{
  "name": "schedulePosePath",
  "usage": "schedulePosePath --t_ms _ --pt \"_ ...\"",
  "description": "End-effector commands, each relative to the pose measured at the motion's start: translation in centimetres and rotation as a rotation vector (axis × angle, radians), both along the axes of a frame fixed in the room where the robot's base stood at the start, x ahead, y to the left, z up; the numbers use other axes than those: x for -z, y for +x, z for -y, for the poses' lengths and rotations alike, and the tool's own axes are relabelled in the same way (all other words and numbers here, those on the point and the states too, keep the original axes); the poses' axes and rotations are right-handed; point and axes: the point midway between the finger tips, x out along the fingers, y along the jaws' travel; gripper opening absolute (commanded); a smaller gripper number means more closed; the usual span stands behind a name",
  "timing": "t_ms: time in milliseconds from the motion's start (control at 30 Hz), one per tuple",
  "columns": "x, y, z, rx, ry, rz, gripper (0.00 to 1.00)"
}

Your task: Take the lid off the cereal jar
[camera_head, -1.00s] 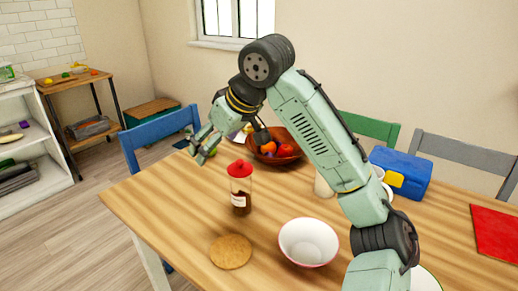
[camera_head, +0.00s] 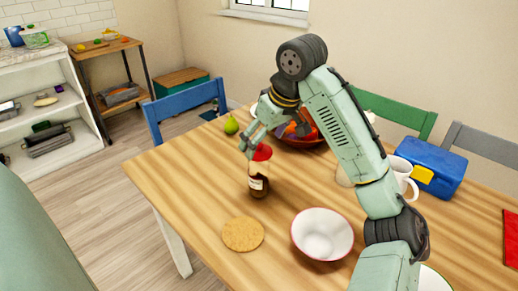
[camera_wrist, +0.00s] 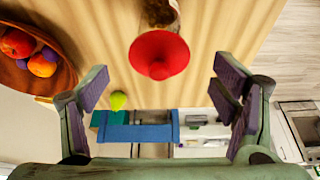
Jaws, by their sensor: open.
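The cereal jar (camera_head: 258,182) is a clear jar with dark contents and a pale label, standing upright on the wooden table. Its red lid (camera_head: 262,153) is on top and shows in the wrist view (camera_wrist: 159,54) as a red disc with a small knob. My gripper (camera_head: 250,146) is open and empty, close beside the lid in the head view and partly covering it. In the wrist view the fingers (camera_wrist: 162,88) are spread wide, with the lid ahead in the gap between them; I see no contact.
A brown bowl of fruit (camera_wrist: 18,76) stands behind the jar. A white bowl (camera_head: 323,236) and a round cork mat (camera_head: 243,234) lie in front. A green pear (camera_head: 231,125) is at the back left. A white mug (camera_head: 404,170) and a blue box (camera_head: 425,168) are to the right.

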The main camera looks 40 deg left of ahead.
Motion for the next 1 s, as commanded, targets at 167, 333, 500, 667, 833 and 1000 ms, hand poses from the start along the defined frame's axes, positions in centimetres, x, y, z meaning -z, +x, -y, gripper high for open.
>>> schedulePosePath --t_ms 167,333,500,667,833,1000 --pt "1.8 0.1 -0.8 0.000 0.000 -0.001 0.80" --pt "2.1 0.2 -0.9 -0.001 0.001 0.001 0.80" --pt "2.1 0.2 -0.9 0.000 0.001 0.000 0.76" --pt "2.1 0.2 -0.9 0.000 0.001 0.000 0.65" --pt "2.1 0.2 -0.9 0.000 0.001 0.000 0.54" --pt "2.1 0.2 -0.9 0.000 0.001 0.000 0.42"
